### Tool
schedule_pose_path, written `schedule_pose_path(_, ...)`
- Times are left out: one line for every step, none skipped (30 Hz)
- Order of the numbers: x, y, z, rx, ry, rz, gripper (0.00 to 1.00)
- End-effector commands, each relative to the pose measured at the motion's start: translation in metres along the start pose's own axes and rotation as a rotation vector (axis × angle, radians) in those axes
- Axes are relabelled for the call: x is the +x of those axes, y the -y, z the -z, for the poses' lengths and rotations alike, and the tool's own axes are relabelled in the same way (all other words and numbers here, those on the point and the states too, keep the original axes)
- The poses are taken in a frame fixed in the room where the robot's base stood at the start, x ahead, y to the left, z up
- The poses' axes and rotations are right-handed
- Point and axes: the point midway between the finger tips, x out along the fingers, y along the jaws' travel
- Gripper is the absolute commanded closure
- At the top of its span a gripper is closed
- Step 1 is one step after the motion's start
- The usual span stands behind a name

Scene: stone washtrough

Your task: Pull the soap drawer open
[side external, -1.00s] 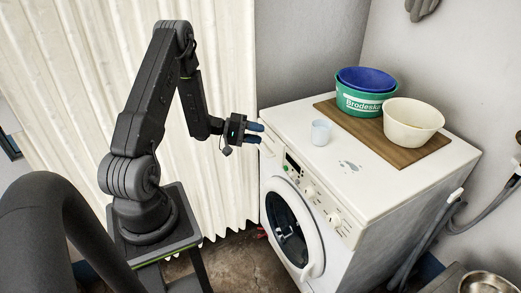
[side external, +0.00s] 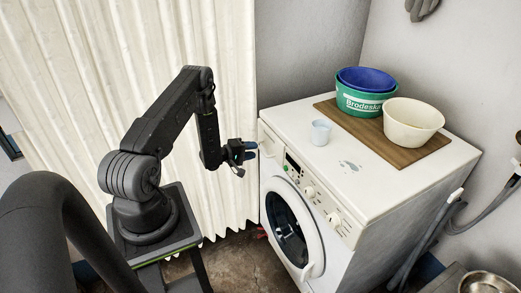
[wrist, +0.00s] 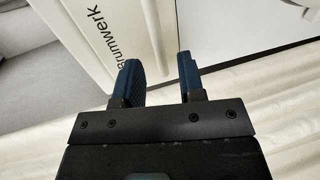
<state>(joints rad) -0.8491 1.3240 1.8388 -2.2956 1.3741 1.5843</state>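The soap drawer (side external: 268,137) is at the upper left corner of the white washing machine's front, left of the control panel, and looks shut. In the side view my gripper (side external: 252,151) is just left of the drawer front, apart from it as far as I can tell. In the wrist view my gripper (wrist: 158,75) has its two blue fingers spread with nothing between them. Beyond them is a pale panel (wrist: 95,45) lettered "Brumwerk"; I cannot tell whether it is the drawer front. Its raised edge lies ahead of the gap.
The washing machine (side external: 385,200) has a round door (side external: 315,268) below the panel. On top stand a small light-blue cup (side external: 320,132), a wooden board (side external: 407,156), a green tub (side external: 360,101) with a blue basin, and a cream bowl (side external: 413,121). A cream curtain (side external: 100,60) hangs behind my arm.

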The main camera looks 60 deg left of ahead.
Motion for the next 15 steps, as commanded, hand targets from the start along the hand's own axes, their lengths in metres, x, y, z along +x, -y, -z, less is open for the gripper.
schedule_pose_path(0.01, 0.0, -0.001, 0.003, 0.004, -0.002, 0.64)
schedule_pose_path(0.015, 0.0, -0.001, 0.002, 0.003, -0.002, 0.64)
schedule_pose_path(0.021, 0.0, -0.001, 0.001, 0.003, -0.002, 0.64)
schedule_pose_path(0.024, 0.0, -0.001, 0.001, 0.002, 0.0, 0.64)
schedule_pose_path(0.028, 0.0, -0.001, 0.002, 0.002, -0.001, 0.64)
schedule_pose_path(0.032, 0.0, -0.001, 0.001, 0.002, -0.001, 0.64)
schedule_pose_path(0.035, 0.0, -0.001, 0.001, 0.002, -0.001, 0.64)
schedule_pose_path(0.037, 0.0, 0.0, 0.001, 0.001, -0.001, 0.64)
schedule_pose_path(0.039, 0.0, 0.0, 0.0, 0.001, -0.001, 0.64)
schedule_pose_path(0.04, 0.0, 0.0, 0.0, 0.0, -0.001, 0.64)
schedule_pose_path(0.041, 0.0, 0.0, -0.001, 0.0, 0.0, 0.64)
schedule_pose_path(0.042, 0.0, 0.0, -0.001, 0.0, 0.0, 0.64)
schedule_pose_path(0.043, 0.0, 0.0, -0.001, 0.0, 0.0, 0.64)
schedule_pose_path(0.043, 0.0, 0.0, -0.001, 0.0, 0.0, 0.64)
schedule_pose_path(0.043, 0.0, 0.0, -0.001, 0.0, 0.0, 0.64)
